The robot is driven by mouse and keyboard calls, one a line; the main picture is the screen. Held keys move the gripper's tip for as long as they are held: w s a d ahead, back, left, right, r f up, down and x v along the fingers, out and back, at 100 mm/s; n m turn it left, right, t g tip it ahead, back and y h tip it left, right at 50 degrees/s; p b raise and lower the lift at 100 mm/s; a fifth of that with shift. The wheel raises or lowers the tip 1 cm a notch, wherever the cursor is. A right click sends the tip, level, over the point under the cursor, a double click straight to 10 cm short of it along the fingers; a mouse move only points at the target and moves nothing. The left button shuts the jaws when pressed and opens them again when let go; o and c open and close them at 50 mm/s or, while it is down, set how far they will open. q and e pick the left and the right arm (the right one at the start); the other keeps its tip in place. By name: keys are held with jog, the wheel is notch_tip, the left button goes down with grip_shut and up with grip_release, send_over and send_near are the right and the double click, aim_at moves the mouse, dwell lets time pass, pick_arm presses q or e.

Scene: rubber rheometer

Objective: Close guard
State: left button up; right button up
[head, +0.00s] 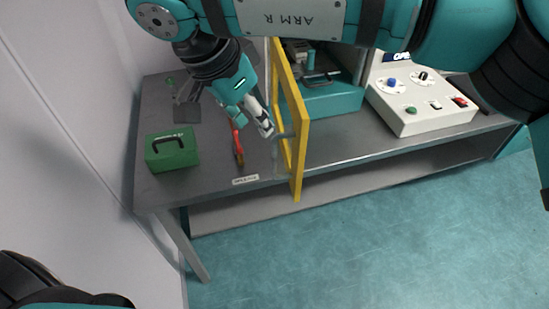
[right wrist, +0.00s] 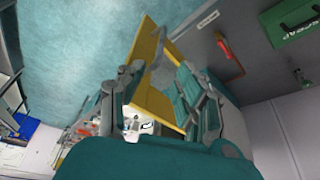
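The guard is a yellow-framed panel (head: 302,150), standing upright and swung out from the machine towards the bench's front edge. It also shows in the right wrist view (right wrist: 152,103). My right gripper (head: 266,127) is at the left of the guard, close to its grey handle. In the right wrist view its two fingers (right wrist: 160,75) are spread apart, with part of the yellow frame seen between them. I cannot tell whether they touch the handle. My left gripper is not in view; only a dark part of my left arm shows at the lower left.
A teal machine base (head: 335,98) and a white control box (head: 420,110) with knobs stand right of the guard. The floor in front is clear.

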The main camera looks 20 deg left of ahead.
aim_at(273, 149)
jog(key=b+x, duration=0.6)
jog(key=x, duration=0.6)
jog(key=shift+w+f, duration=0.1)
jog(key=shift+f, duration=0.2)
grip_shut()
